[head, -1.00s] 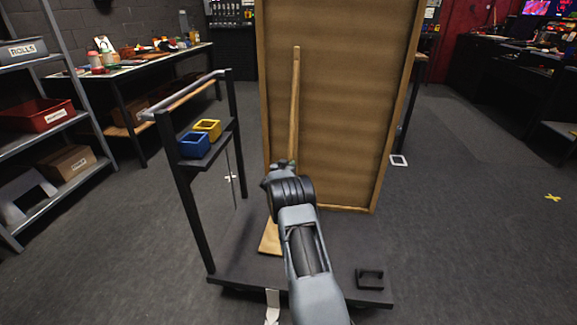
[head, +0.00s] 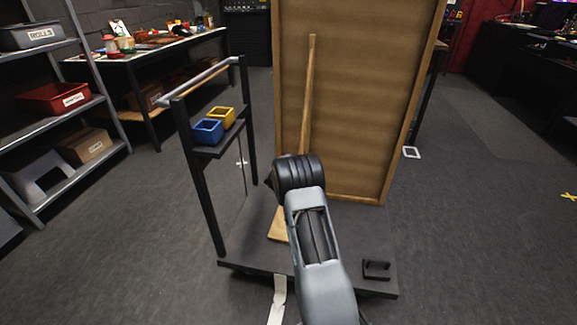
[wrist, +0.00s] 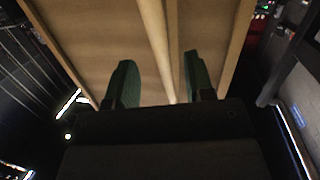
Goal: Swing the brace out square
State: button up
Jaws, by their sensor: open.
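The brace (head: 308,95) is a long wooden bar standing nearly upright against the face of a framed brown panel (head: 350,110). Its lower part is hidden behind my arm in the head view; a wooden foot piece (head: 279,226) shows below on the cart deck. In the wrist view my gripper (wrist: 158,62) is open, with one dark green finger on each side of the brace (wrist: 155,35). The brace appears between the fingers, with no clear contact; I cannot tell how deep it sits. My gripper is hidden behind my wrist in the head view.
The panel stands on a dark cart deck (head: 250,245) with a handrail (head: 198,82) at left. Blue (head: 207,131) and yellow (head: 222,117) bins sit on its small shelf. A black bracket (head: 376,270) lies at the deck's front right. Floor to the right is open.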

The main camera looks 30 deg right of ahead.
jog(key=p+v, duration=0.1)
jog(key=v, duration=0.7)
jog(key=shift+s+a, duration=0.1)
jog(key=w+a+r+n+t+y+p, duration=0.1)
jog(key=a+r+n+t+y+p, duration=0.35)
jog(key=r, duration=0.85)
jog(key=s+a+r+n+g+y+p, duration=0.1)
jog(key=s+a+r+g+y+p, duration=0.2)
jog(key=a+r+p, duration=0.35)
jog(key=s+a+r+n+y+p, duration=0.1)
jog(key=s+a+r+y+p, duration=0.35)
jog(key=a+r, duration=0.35)
jog(key=s+a+r+n+g+p, duration=0.1)
jog(key=s+r+p, duration=0.3)
jog(key=s, duration=0.4)
jog(key=s+a+r+n+g+y+p, duration=0.1)
jog(key=s+a+r+g+p, duration=0.2)
jog(key=s, duration=0.5)
jog(key=s+a+r+n+g+p, duration=0.1)
jog(key=s+r+n+g+p, duration=0.1)
jog(key=s, duration=0.6)
notch_tip(320, 180, up, 3)
jog(key=g+p, duration=0.1)
jog(key=p, duration=0.2)
jog(key=shift+s+a, duration=0.25)
jog(key=shift+a, duration=0.15)
jog(key=shift+f, duration=0.1)
jog(key=shift+c, duration=0.6)
jog(key=shift+a+y, duration=0.15)
jog(key=shift+y, duration=0.15)
